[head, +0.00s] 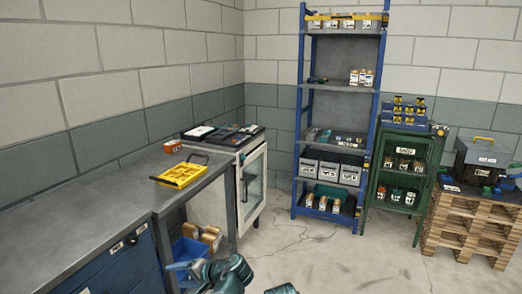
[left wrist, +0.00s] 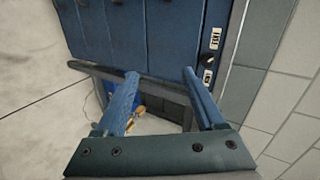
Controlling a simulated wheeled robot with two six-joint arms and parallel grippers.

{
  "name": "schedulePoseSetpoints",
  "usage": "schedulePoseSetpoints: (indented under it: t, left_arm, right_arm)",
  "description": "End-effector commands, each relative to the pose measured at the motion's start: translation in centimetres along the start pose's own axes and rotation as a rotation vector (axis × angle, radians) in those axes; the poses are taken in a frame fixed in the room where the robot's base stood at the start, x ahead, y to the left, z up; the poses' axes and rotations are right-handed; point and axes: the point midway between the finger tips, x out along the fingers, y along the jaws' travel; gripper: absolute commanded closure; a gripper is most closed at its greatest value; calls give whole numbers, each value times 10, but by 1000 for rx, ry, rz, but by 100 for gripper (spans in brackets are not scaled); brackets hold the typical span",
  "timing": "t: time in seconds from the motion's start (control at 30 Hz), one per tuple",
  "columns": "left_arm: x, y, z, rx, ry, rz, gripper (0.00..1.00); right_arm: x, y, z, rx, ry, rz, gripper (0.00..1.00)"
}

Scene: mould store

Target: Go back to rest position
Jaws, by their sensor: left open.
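My left gripper (head: 176,275) shows at the bottom of the head view, in front of the workbench's blue drawers. In the left wrist view, its two blue fingers (left wrist: 163,80) are spread apart with nothing between them. The fingers are in front of the bench, with blue drawer fronts (left wrist: 150,30) beyond. A small teal piece of my own body shows at the head view's bottom edge. My right gripper is not in view.
A grey workbench (head: 95,205) with a yellow tray (head: 181,174) runs along the left. A blue bin (head: 190,252) is below it. A blue shelf rack (head: 340,90), green cabinet (head: 400,170) and wooden pallets (head: 468,225) stand behind. The middle floor (head: 330,255) is clear.

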Motion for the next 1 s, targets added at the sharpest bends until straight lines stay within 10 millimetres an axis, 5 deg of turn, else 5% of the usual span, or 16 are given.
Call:
schedulePoseSetpoints:
  t: [0.03,0.2,0.5,0.7,1.0]
  left_arm:
    - [-26,-9,10,-3,-8,91,29]
    - [-88,19,35,0,-45,408,29]
    - [-199,46,74,53,-102,848,29]
    - [-230,53,84,74,-117,964,29]
    - [-232,56,84,76,-119,975,29]
  right_arm:
    - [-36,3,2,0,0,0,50]
    - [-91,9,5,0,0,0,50]
    - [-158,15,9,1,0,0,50]
    - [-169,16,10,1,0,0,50]
    - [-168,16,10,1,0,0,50]
